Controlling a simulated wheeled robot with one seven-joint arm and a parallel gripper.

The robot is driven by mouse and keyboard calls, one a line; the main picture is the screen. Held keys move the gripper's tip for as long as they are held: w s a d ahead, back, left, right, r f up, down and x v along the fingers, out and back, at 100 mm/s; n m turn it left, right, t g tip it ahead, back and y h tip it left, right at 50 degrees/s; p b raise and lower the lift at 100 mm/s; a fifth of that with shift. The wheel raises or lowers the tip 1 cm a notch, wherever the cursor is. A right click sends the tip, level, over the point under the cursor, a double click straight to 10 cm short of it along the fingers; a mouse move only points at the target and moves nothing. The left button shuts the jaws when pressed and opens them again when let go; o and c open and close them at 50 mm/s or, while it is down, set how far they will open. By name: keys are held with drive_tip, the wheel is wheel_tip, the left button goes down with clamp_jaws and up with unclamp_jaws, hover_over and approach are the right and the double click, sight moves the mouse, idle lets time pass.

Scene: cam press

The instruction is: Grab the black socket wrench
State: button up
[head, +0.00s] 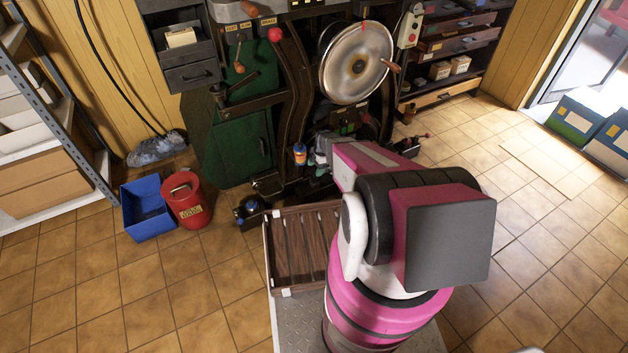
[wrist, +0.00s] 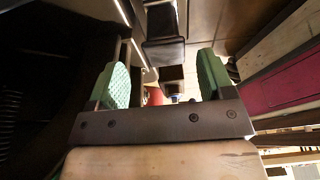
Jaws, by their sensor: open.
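My gripper (wrist: 162,78) is open in the wrist view, with its two green-padded fingers apart and nothing visible held between them. In the head view my gripper (head: 321,152) is in front of the press (head: 293,90), mostly hidden behind my own arm. I cannot make out the black socket wrench for sure in either view. Dark parts of the machine fill much of the wrist view, and my arm covers part of the press's front in the head view.
A slatted wooden tray (head: 268,262) lies in front of the press. A blue bin (head: 146,210) and a red bucket (head: 184,200) stand on the floor at left. A large metal handwheel (head: 345,58) is on the press.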

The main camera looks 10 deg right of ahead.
sight(314, 179)
drive_tip(key=shift+s+x, duration=0.2)
drive_tip(key=shift+x, duration=2.55)
drive_tip(key=shift+c, duration=0.3)
drive_tip(key=c, duration=1.1)
drive_tip(key=shift+o, duration=0.2)
drive_tip(key=shift+r, duration=0.1)
